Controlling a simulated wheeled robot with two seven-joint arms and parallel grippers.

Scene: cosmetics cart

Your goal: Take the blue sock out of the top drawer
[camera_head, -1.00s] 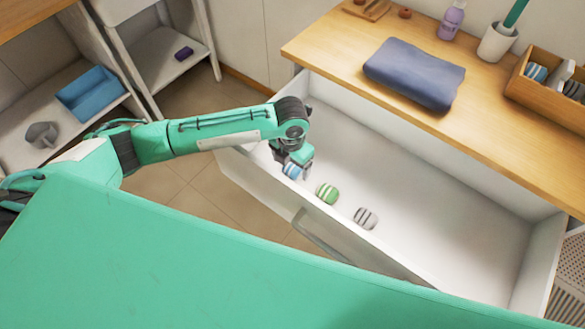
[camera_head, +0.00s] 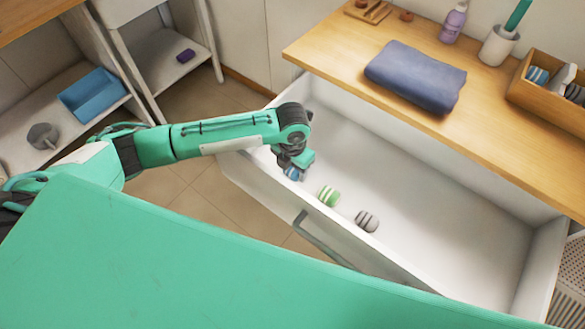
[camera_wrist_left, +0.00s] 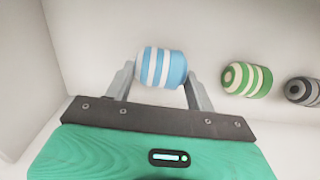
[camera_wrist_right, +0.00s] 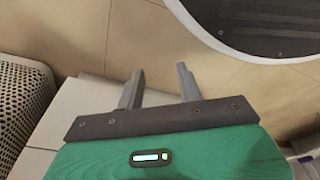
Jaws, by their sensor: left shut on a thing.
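The blue-and-white striped rolled sock (camera_wrist_left: 161,68) is between the fingers of my left gripper (camera_wrist_left: 160,75), which is shut on it in the left wrist view. In the head view the left gripper (camera_head: 293,168) is down inside the open top drawer (camera_head: 440,210) at its left end, and it mostly covers the blue sock (camera_head: 292,174). A green-and-white rolled sock (camera_head: 329,196) and a grey striped one (camera_head: 367,221) lie to the right in the drawer. My right gripper (camera_wrist_right: 158,85) shows only in the right wrist view, with its fingers apart and empty.
On the wooden top lie a folded blue towel (camera_head: 415,75), a purple bottle (camera_head: 453,22), a white cup (camera_head: 499,45) and a wooden box (camera_head: 545,95) holding rolled socks. A shelf at left holds a blue bin (camera_head: 91,95). The drawer's right side is empty.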

